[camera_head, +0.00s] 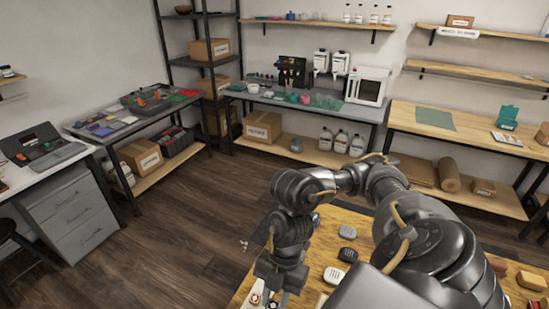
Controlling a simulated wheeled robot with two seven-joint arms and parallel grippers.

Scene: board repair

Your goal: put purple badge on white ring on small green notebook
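My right arm comes in from the lower right, and its gripper (268,287) points down over the left edge of the near wooden table (313,262). The fingers are small and dark, so I cannot tell whether they are open or shut, or whether they hold anything. A small pale round thing with a dark reddish middle (255,299) lies by the fingers; I cannot tell whether it is the white ring. I cannot make out the purple badge or the small green notebook. My arm hides much of the table. My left gripper is not in view.
On the near table are dark grey rounded pieces (347,232), a whitish one (333,275) and a tan block (532,281). Benches and shelves line the walls. A green mat (435,119) lies on the right bench. The wooden floor (185,235) at left is clear.

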